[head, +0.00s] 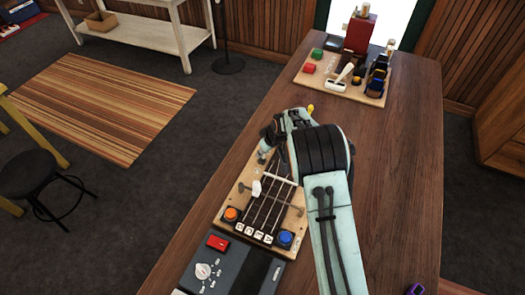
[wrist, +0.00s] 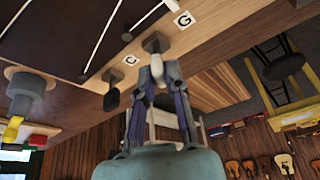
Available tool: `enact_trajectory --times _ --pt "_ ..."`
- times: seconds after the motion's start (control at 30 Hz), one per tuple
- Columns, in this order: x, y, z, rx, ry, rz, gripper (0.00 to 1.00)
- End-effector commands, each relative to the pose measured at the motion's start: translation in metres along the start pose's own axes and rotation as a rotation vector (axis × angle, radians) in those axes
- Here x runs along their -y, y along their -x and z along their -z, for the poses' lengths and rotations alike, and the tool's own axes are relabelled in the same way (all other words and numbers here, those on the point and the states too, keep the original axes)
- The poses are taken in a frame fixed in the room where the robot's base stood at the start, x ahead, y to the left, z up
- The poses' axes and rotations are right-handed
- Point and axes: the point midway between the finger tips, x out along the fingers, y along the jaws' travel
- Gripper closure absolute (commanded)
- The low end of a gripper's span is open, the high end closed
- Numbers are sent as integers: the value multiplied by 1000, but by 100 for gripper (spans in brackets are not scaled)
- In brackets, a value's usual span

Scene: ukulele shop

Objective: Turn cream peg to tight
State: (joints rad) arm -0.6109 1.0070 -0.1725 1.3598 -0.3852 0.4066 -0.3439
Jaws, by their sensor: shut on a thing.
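The cream peg (wrist: 157,68) shows as a pale piece between my fingertips in the wrist view, under a dark round post beside the G label (wrist: 184,19). My gripper (wrist: 158,76) is shut on it from both sides, and the fingers hide part of it. Its turn angle is hard to tell. A dark peg (wrist: 112,100) sits beside it by the C label (wrist: 131,60). In the head view my gripper is at the far end of the wooden string board (head: 232,198), and my wrist hides the cream peg there.
A yellow peg (wrist: 11,131) is at the left of the wrist view. The board carries an orange button (head: 231,214), a blue button (head: 285,238) and a pale knob (head: 257,188). A grey dial box (head: 218,272) stands in front.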

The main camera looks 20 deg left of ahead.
Motion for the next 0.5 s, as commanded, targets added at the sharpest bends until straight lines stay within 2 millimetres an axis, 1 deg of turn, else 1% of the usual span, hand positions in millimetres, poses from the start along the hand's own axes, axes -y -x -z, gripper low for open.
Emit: enact_trajectory --times 0.2,0.5 --pt "0 0 -1 2 51 23 100" --pt "0 0 -1 2 66 28 100"
